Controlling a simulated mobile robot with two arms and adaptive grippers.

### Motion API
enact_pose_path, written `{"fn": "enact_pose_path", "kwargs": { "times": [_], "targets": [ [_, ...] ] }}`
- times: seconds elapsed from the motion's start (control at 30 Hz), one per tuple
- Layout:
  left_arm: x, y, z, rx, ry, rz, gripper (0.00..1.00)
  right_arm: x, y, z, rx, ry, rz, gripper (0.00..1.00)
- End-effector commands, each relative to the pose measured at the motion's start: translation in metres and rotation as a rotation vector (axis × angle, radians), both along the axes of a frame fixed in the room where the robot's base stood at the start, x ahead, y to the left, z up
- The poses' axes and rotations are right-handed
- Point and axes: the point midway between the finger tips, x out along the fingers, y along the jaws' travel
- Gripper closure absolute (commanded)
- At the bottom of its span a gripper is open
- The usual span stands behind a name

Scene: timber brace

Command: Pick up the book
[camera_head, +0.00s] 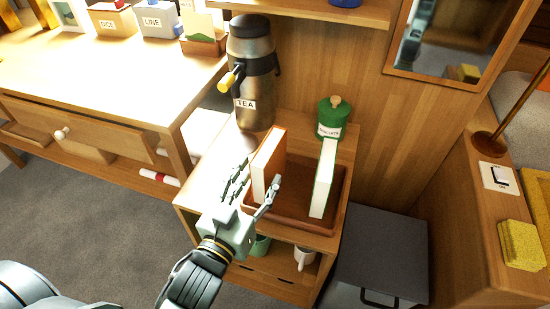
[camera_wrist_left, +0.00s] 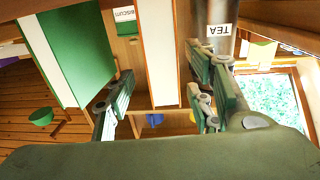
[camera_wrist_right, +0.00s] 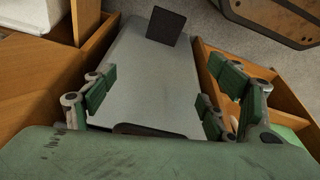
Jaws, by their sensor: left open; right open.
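Two books stand upright in a brown tray (camera_head: 290,215) on a small wooden cabinet. One is an orange book (camera_head: 272,160) with a white edge; the other is a green book (camera_head: 325,178) with white pages. Which one the task means is not clear. My left gripper (camera_head: 254,184) is open at the near end of the orange book. In the left wrist view, the orange book (camera_wrist_left: 158,50) shows between the spread fingers, and the green book (camera_wrist_left: 75,45) is to the left. Contact cannot be told. My right gripper (camera_wrist_right: 152,98) is open and empty, seen only in its wrist view.
A TEA flask (camera_head: 253,80) and a green canister (camera_head: 332,118) stand behind the tray. A mug (camera_head: 304,257) is on the shelf below. A dark grey-lidded box (camera_head: 378,255) stands right of the cabinet. A long table (camera_head: 120,75) is at left.

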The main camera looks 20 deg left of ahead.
Motion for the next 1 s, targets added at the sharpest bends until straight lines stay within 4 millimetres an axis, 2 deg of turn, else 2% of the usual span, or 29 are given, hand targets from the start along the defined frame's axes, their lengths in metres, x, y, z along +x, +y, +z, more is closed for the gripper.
{"fn": "enact_pose_path", "kwargs": {
  "times": [0.37,0.7,1.0],
  "targets": [
    [0.03,-0.003,0.001,0.002,-0.004,-0.001,0.51,0.0,0.0,0.004,0.001,-0.004,0.0,0.22],
    [0.071,-0.004,0.0,0.001,-0.003,-0.002,0.51,0.001,0.0,0.019,0.001,-0.011,-0.002,0.22],
    [0.075,-0.005,0.0,0.001,-0.001,-0.002,0.51,0.001,0.0,0.02,0.001,-0.011,-0.003,0.22]
  ]
}}
